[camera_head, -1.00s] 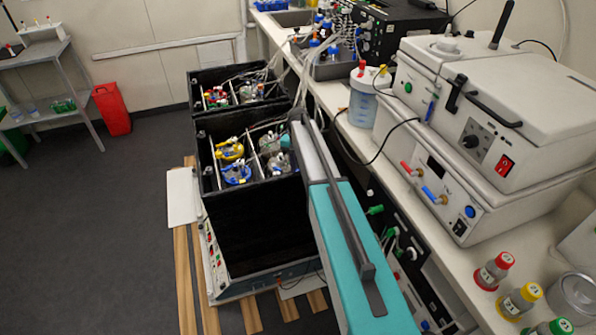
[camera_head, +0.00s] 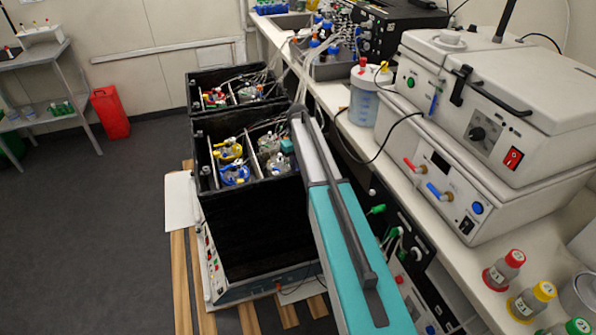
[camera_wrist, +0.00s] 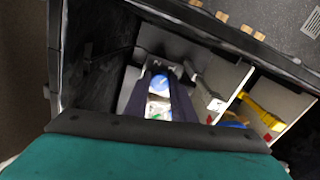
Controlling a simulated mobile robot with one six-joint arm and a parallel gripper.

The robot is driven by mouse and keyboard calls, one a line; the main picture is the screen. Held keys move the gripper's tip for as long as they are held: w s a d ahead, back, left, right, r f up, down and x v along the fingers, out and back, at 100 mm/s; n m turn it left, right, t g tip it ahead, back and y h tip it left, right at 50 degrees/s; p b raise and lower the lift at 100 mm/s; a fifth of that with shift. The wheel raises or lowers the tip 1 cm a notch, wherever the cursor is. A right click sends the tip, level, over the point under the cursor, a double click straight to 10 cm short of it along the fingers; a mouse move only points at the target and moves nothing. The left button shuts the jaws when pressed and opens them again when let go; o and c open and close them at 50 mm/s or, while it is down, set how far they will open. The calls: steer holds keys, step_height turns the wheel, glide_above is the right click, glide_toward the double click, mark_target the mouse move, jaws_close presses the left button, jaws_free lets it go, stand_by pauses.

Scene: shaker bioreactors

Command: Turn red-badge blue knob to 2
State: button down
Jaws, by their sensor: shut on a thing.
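In the wrist view, my gripper (camera_wrist: 161,80) reaches down into a black box, its two dark fingers on either side of a blue knob (camera_wrist: 162,83). The fingers are shut on this knob, above a clear vessel with a whitish label. No red badge or number can be made out on it. In the head view, the vessel (camera_head: 279,164) is in the right part of the near black box (camera_head: 255,235). My teal arm reaches over the box's right side there, and the fingertips cannot be made out.
Light dividers split the box. Vessels with a yellow top (camera_head: 229,152) and a blue top (camera_head: 235,174) stand in its left part. A second black box (camera_head: 195,90) with tubing is behind. The bench (camera_head: 470,250) on the right carries white devices and capped bottles.

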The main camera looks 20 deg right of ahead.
steer(key=n+b, duration=0.1)
steer(key=n, duration=0.4)
steer(key=shift+w, duration=0.1)
steer(key=n+b, duration=0.1)
steer(key=n, duration=0.5)
stand_by(0.3)
steer(key=c, duration=1.5)
jaws_free()
steer(key=shift+r, duration=0.2)
step_height(320, 180, up, 14)
steer(key=b, duration=0.3)
steer(key=shift+f, duration=0.25)
